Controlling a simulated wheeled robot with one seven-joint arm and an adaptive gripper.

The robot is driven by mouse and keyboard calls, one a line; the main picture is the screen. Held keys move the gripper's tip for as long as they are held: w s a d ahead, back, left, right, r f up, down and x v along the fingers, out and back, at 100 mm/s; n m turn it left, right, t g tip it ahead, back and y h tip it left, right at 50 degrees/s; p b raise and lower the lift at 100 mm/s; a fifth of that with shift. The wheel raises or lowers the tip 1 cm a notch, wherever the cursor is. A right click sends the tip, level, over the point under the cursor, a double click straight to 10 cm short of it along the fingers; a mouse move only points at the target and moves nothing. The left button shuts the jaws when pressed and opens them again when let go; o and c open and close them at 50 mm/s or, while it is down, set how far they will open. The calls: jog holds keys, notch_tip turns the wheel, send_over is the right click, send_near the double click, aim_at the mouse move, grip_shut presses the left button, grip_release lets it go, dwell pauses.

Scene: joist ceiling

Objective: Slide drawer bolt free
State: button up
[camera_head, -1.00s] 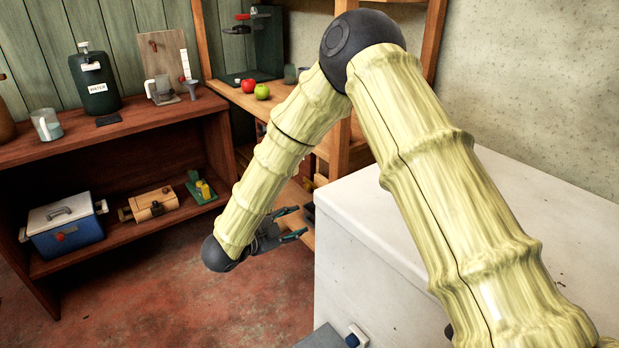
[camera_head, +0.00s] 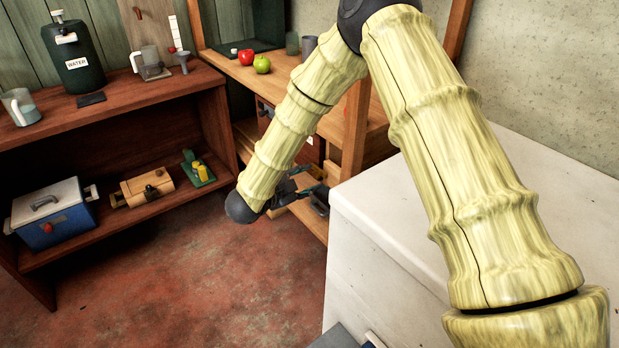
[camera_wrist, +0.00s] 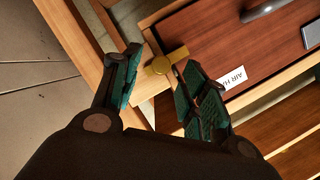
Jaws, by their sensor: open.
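In the wrist view, a brass bolt (camera_wrist: 166,63) with a rounded knob and a short bar lies at the edge of a reddish-brown drawer front (camera_wrist: 200,30). My gripper (camera_wrist: 158,72) is open, with its teal-padded fingers on either side of the bolt's near end. The right fingertip is very close to the bolt; I cannot tell whether it touches. In the head view, my gripper (camera_head: 314,187) is low beside the wooden shelf unit, and the bolt cannot be made out there.
The drawer has a grey handle (camera_wrist: 268,8) and a white label (camera_wrist: 233,77). Pale wooden framing (camera_wrist: 85,30) surrounds it. A white chest (camera_head: 365,250) stands right of my gripper. The bench (camera_head: 110,105) is at the left. The red floor (camera_head: 240,275) between is clear.

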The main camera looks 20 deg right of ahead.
aim_at(314, 176)
jog(key=shift+x, duration=1.85)
jog(key=shift+d, duration=0.1)
jog(key=shift+r, duration=0.15)
grip_shut()
